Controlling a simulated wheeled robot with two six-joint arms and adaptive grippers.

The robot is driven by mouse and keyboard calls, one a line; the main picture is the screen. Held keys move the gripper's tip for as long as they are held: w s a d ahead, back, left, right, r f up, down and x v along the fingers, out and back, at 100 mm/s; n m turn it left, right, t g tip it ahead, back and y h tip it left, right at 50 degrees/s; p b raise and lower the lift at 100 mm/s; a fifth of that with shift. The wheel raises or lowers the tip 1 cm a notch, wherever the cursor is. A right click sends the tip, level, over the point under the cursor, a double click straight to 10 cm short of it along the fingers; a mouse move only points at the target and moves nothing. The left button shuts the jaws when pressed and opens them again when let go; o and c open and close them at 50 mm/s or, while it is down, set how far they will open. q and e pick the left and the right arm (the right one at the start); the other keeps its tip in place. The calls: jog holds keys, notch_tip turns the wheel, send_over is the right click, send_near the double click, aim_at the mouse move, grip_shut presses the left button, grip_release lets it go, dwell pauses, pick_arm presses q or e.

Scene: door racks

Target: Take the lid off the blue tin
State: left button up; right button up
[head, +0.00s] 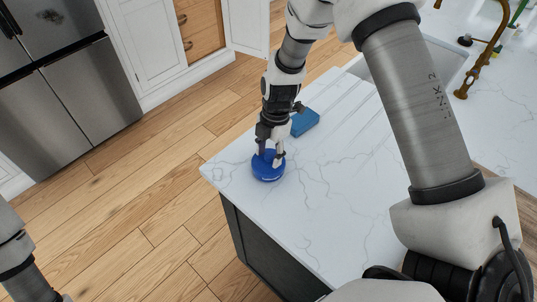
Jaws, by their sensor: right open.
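A round blue tin (268,173) stands on the white marble counter near its left corner. Its blue top shows from above, and I cannot tell the lid apart from the body at this size. My right gripper (270,160) points down over the tin, with its fingers open at the tin's top. I cannot tell whether the fingers touch it. My left arm shows only in part at the lower left edge, and its gripper is out of the frame.
A blue block-like thing (305,122) lies on the counter just behind the right gripper. A sink (430,68) and a brass tap (482,55) are at the upper right. The counter (300,215) in front of the tin is clear. The wooden floor lies to the left.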

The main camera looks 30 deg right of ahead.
jog(key=shift+w+f, duration=0.15)
jog(key=shift+f, duration=0.15)
jog(key=shift+s+a+r, duration=0.1)
jog(key=shift+s+r, duration=0.05)
jog(key=shift+s, duration=0.1)
jog(key=shift+c, duration=0.7)
jog(key=c, duration=0.8)
